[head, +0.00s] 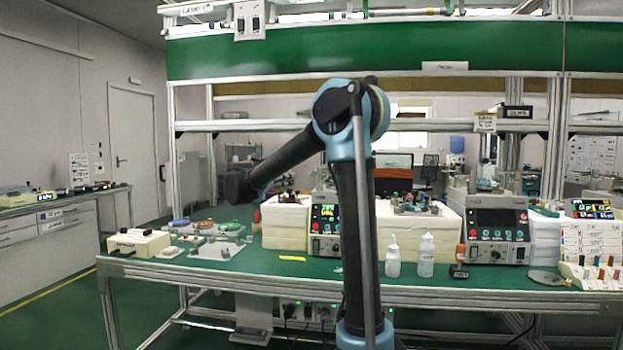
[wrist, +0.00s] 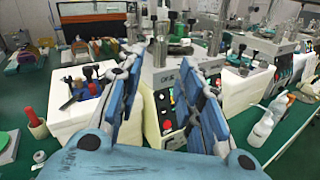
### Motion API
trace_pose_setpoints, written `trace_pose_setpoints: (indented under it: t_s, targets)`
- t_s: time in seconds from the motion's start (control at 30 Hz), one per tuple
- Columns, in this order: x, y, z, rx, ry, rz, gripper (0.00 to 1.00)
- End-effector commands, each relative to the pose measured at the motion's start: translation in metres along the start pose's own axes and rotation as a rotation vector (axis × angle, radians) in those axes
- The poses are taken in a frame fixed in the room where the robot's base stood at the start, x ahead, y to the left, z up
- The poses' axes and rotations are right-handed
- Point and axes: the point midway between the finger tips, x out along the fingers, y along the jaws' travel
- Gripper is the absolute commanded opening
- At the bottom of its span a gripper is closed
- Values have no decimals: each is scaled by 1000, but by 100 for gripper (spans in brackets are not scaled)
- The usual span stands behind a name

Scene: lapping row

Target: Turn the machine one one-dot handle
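Two lapping machines stand on the green bench. The left machine's control panel (head: 325,219) has a lit display and small knobs, and my arm partly covers this machine. The right machine (head: 497,229) has a dark screen and a row of buttons and knobs. In the wrist view, one white machine (wrist: 163,78) shows between and beyond my fingers, and another machine (wrist: 262,56) stands to its right. I cannot make out a one-dot mark or say which handle carries it. My gripper (wrist: 163,72) is open and empty, apart from the machines; in the head view its dark end (head: 238,187) is above the bench's left part.
Two white bottles (head: 393,257) (head: 426,255) stand near the bench's front middle. A cream box (head: 139,242) and a pale tray (head: 217,251) lie at the left. A rack of coloured tools (head: 592,273) is at the right. The green shelf beam (head: 270,60) crosses above.

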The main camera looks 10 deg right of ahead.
Motion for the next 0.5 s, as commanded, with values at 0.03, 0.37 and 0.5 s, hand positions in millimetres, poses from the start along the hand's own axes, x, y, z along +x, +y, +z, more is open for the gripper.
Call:
trace_pose_setpoints:
  t_s: [0.03,0.37,0.5]
  targets:
    - [5,0,0,0,-1,-2,34]
    - [60,-1,0,2,1,-4,34]
    - [84,-2,0,2,1,-4,34]
